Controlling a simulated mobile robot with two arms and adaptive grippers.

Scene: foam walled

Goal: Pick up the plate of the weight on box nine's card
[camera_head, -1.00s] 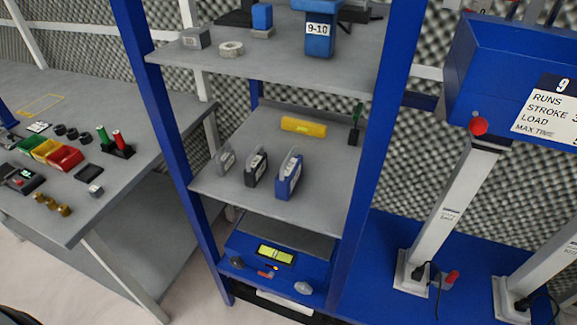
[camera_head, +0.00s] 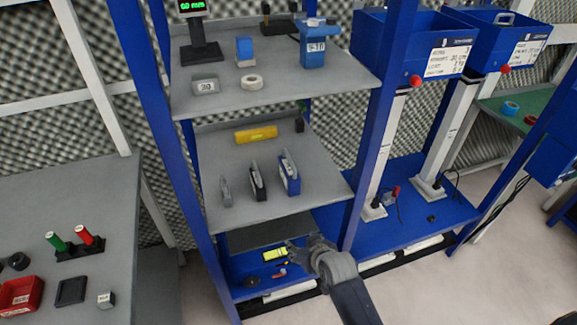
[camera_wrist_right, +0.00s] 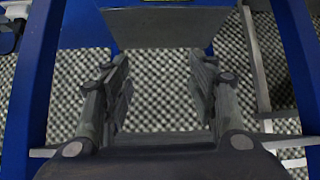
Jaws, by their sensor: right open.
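Three upright plate-like pieces stand in a row on the middle shelf in the head view: a slim grey one (camera_head: 226,192), a black one (camera_head: 258,183) and a blue one (camera_head: 289,174). Their labels are too small to read. The left blue box (camera_head: 385,38) at the right carries a white card (camera_head: 450,62); its lettering is too small to read now. An earlier frame shows a 9 on it. My right gripper (camera_head: 296,251) is below the middle shelf, by the lower blue unit. In the wrist view its fingers (camera_wrist_right: 161,72) are apart with nothing between them. My left gripper is out of view.
The shelf (camera_head: 330,200) edge lies above my right gripper, with a blue post (camera_head: 375,130) to its right. A yellow piece (camera_head: 256,135) lies behind the plates. The top shelf holds a grey block (camera_head: 205,86) and a white ring (camera_head: 252,82). A table (camera_head: 60,200) stands left.

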